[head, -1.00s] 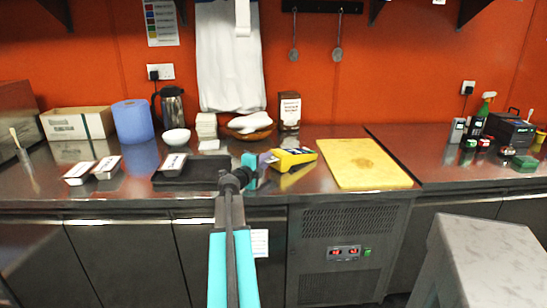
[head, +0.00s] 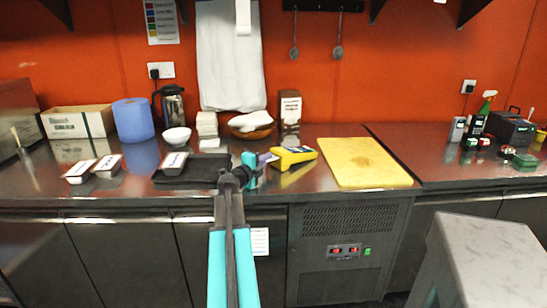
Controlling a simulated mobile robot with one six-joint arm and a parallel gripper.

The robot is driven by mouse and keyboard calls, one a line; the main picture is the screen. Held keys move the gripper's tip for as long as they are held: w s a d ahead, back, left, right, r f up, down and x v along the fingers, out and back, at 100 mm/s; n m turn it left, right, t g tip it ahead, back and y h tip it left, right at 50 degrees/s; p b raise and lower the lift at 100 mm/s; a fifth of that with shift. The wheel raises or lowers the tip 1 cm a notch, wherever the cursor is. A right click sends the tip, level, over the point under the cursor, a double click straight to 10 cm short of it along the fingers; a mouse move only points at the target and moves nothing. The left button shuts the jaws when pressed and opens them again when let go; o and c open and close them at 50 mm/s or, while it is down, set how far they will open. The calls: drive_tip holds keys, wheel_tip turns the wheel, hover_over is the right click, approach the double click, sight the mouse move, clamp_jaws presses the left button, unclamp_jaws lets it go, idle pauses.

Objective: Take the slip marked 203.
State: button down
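My arm reaches forward over the counter's front edge, and my gripper (head: 247,171) is near the middle of the steel counter (head: 130,190). Its fingers are mostly hidden behind my wrist, so I cannot tell whether it is open or shut. Three small containers with white, dark-printed tops are to its left: two side by side (head: 80,171) (head: 107,165), and one (head: 174,163) on a black tray (head: 205,167). The print is too small to read. A white paper (head: 260,241) hangs on the cabinet front. I cannot make out the number 203 anywhere.
A yellow device (head: 292,157) lies just right of my gripper, beside a yellow board (head: 362,163). Behind stand a bowl (head: 176,136), a steel jug (head: 173,108), a blue roll (head: 133,120) and a basket with white cloth (head: 251,133). A grey-topped block (head: 490,255) stands at front right.

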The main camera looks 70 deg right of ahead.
drive_tip(key=shift+w+a+p, duration=0.3)
drive_tip(key=shift+w+a, duration=0.25)
drive_tip(key=shift+a, duration=0.2)
drive_tip(key=shift+w+a+r, duration=0.1)
drive_tip(key=shift+w+a, duration=0.05)
drive_tip(key=shift+a, duration=0.15)
drive_tip(key=shift+w+a+p, duration=0.25)
drive_tip(key=shift+w+a, duration=0.1)
drive_tip(key=shift+a, duration=0.2)
drive_tip(key=shift+w+a+p, duration=0.25)
drive_tip(key=shift+w+a, duration=0.05)
drive_tip(key=shift+a, duration=0.2)
drive_tip(key=shift+r, duration=0.1)
drive_tip(key=r+p, duration=0.1)
drive_tip(key=a+r+p, duration=0.1)
drive_tip(key=r+p, duration=0.1)
drive_tip(key=w+r+p, duration=0.1)
drive_tip(key=r+p, duration=0.1)
drive_tip(key=shift+w+a, duration=0.1)
drive_tip(key=shift+a, duration=0.2)
idle(0.6)
